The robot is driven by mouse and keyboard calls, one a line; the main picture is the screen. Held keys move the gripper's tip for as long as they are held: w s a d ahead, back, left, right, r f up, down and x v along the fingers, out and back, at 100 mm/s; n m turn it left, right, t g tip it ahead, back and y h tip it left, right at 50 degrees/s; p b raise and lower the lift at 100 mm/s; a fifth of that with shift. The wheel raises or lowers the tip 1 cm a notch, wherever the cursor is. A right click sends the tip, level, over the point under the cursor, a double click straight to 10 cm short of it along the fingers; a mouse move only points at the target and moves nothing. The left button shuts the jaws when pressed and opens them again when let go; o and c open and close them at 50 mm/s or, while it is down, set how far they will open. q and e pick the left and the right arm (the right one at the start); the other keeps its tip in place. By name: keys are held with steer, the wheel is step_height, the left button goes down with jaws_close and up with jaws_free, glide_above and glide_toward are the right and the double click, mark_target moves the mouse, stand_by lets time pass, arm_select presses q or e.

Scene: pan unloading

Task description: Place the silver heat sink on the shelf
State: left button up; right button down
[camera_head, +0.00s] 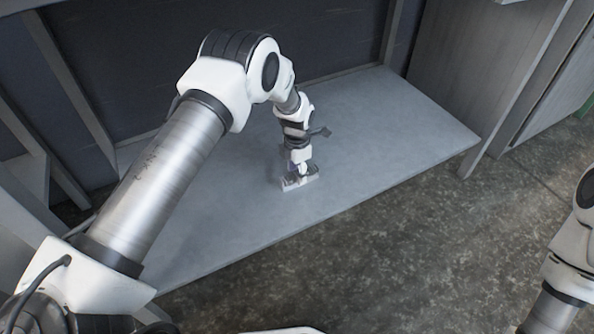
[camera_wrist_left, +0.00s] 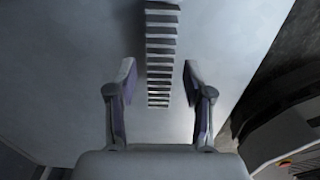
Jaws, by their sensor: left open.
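The silver heat sink (camera_head: 303,180), a finned block, sits on the grey shelf (camera_head: 390,130) near its middle. In the left wrist view the heat sink (camera_wrist_left: 161,40) shows as a column of dark and light fins on the shelf surface (camera_wrist_left: 75,50). My left gripper (camera_head: 298,172) is low over the heat sink in the head view. In the left wrist view the fingers of my left gripper (camera_wrist_left: 160,80) are apart, one on each side of the heat sink, with gaps between. My right gripper is out of view; only part of my right arm shows.
A dark back panel (camera_head: 330,35) stands behind the shelf. Upright grey posts (camera_head: 70,85) stand at the left and a grey side panel (camera_head: 480,70) at the right. The shelf around the heat sink is bare. Speckled floor (camera_head: 400,250) lies beyond its front edge.

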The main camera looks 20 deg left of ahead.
arm_select(q)
step_height(320, 180, up, 8)
steer(key=p, duration=0.4)
steer(key=shift+f, duration=0.15)
